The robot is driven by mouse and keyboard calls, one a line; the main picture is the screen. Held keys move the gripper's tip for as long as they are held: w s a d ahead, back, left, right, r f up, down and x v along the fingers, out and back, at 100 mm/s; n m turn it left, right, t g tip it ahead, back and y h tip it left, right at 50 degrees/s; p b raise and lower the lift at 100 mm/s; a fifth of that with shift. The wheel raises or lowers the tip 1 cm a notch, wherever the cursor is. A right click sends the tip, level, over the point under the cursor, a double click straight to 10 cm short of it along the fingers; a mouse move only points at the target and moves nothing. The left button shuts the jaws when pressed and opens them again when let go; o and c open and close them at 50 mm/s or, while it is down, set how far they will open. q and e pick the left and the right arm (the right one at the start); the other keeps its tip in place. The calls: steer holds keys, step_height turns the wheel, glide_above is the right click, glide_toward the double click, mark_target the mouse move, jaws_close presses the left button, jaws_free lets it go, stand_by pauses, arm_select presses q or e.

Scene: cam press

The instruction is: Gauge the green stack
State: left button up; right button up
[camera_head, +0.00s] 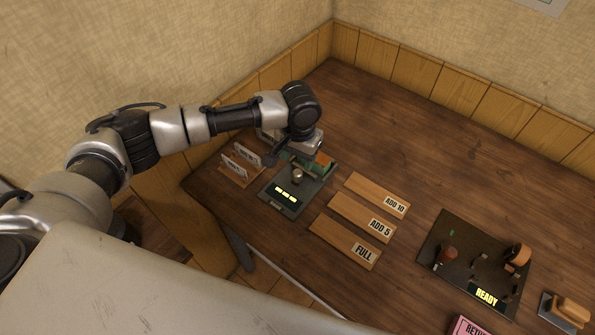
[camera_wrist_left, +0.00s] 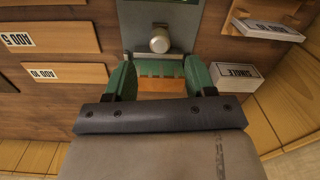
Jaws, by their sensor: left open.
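The unit has a round metal knob (camera_head: 298,176) and a lit display (camera_head: 288,193) with yellow marks. Whether the fingers touch anything cannot be told. My right gripper is not in view.
Wooden boards marked ADD 10 (camera_head: 376,193), ADD 5 (camera_head: 360,216) and FULL (camera_head: 343,240) lie to the right. White label cards (camera_head: 240,162) stand left of the unit. A dark panel reading READY (camera_head: 470,265) is farther right. The back of the table is clear.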

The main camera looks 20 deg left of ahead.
mark_target(298, 172)
arm_select(q)
step_height(298, 172, down, 7)
stand_by(0.3)
